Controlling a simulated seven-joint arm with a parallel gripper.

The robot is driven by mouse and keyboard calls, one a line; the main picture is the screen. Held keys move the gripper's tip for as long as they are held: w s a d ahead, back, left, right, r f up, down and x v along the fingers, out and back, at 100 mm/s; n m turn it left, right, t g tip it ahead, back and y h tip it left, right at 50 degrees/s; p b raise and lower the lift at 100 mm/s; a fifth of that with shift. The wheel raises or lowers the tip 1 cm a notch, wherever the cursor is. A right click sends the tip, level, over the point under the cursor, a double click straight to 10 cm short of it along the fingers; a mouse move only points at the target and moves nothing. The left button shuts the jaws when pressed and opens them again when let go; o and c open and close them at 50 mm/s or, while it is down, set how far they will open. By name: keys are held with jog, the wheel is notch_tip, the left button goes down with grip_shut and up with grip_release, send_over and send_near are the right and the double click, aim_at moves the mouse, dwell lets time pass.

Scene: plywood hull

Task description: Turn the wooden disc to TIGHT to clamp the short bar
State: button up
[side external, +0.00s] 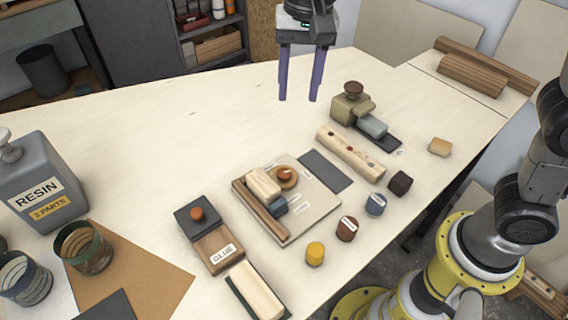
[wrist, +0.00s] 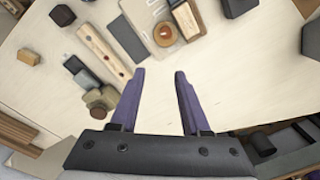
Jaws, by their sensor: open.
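The wooden disc (side external: 289,184), with an orange-brown knob on top, sits on a pale square board (side external: 316,203) in the middle of the table. A short pale wooden bar (side external: 261,183) lies beside the disc, between it and a brown strip (side external: 257,212) along the board's left edge. Small white labels lie near the disc; their writing is too small to read. The disc also shows in the wrist view (wrist: 164,34), beyond the fingertips. My gripper (side external: 298,99) is open and empty, well above the table and behind the board; its purple fingers (wrist: 160,72) point down.
A dark flat plate (side external: 326,170) and a long wooden bar with holes (side external: 350,154) lie right of the board. A GLUE block (side external: 211,245) stands at front left. Several small knobs, including a yellow one (side external: 315,254), stand at front right. The table below my gripper is clear.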

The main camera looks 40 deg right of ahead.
aim_at(284, 172)
jog(key=shift+n+g, duration=0.4)
jog(key=a+f, duration=0.1)
jog(key=f, duration=0.4)
jog(key=a+f, duration=0.1)
jog(key=f, duration=0.5)
jog(key=a+f, duration=0.1)
jog(key=f, duration=0.5)
jog(key=shift+s+a, duration=0.1)
jog(key=shift+s, duration=0.05)
jog(key=shift+c, duration=0.2)
grip_shut()
